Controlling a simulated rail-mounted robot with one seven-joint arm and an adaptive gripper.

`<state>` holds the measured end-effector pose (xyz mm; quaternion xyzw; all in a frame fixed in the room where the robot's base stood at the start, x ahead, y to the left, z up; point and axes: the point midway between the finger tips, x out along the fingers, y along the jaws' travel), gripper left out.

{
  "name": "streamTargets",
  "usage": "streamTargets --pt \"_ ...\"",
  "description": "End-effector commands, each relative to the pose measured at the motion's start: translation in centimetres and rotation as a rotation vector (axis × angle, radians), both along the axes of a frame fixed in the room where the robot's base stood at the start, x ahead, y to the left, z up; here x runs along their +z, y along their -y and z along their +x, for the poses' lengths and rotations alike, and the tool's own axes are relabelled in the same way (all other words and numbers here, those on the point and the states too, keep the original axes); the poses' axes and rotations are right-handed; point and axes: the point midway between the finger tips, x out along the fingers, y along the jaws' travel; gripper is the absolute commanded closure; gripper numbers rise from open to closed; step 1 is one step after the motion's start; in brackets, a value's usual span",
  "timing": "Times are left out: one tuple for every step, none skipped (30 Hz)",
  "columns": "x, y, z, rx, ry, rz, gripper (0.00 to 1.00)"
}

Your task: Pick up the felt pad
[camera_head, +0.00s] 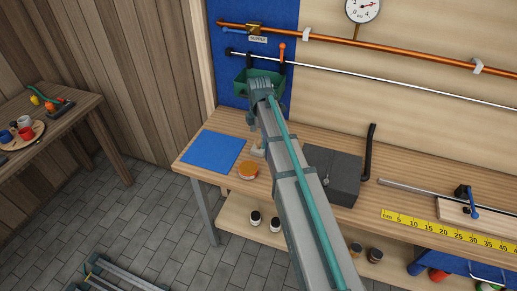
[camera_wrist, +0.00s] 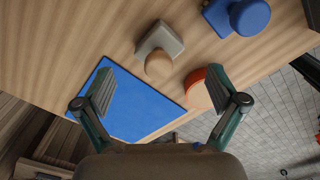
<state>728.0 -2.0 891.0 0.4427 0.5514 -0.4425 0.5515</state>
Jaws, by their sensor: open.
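A pale grey block-like pad with a round tan knob (camera_wrist: 172,40) looks most like the felt pad. It lies on the workbench near the blue sheet, ahead of my fingertips in the wrist view. In the head view a small pale part of it (camera_head: 258,149) shows beside my arm, which hides the rest. My gripper (camera_wrist: 160,92) is open and empty above the bench, with its fingers spread wide. In the head view its fingers are hard to make out against the wall fittings.
A flat blue sheet (camera_head: 214,152) lies at the bench's left end. An orange-sided round tin (camera_head: 248,171) stands near the front edge, close to the pad. A blue knobbed object (camera_wrist: 238,17) and a dark grey block (camera_head: 334,174) are also on the bench.

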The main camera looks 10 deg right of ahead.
Motion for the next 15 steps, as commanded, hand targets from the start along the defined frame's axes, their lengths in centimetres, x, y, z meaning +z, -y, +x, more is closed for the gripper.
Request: streamTargets --pt "-0.2 0.0 0.0 0.0 -0.001 0.0 0.05" --pt "-0.4 0.0 0.0 0.0 -0.002 0.0 0.05" --pt "-0.7 -0.1 0.0 0.0 -0.002 0.0 0.05" --pt "-1.0 -0.1 0.0 0.0 -0.002 0.0 0.05" --pt "-1.4 -0.1 0.0 0.0 -0.002 0.0 0.05" --pt "-1.9 -0.2 0.0 0.0 -0.003 0.0 0.05" --pt "-2.2 -0.2 0.0 0.0 -0.003 0.0 0.05" --pt "-2.6 -0.2 0.1 0.0 -0.003 -0.001 0.05" --pt "-3.1 -0.2 0.1 0.0 -0.002 0.0 0.05" --pt "-3.5 -0.2 0.1 0.0 -0.003 -0.001 0.05" --pt "-3.8 -0.2 0.1 0.0 -0.003 -0.001 0.05" --pt "-4.2 -0.2 0.1 0.0 -0.002 0.0 0.05" --pt "-4.4 -0.2 0.1 0.0 -0.001 0.0 0.05" --pt "-4.6 -0.2 0.1 0.0 -0.001 0.0 0.05" --pt "-4.8 -0.2 0.1 0.0 -0.001 0.0 0.05"
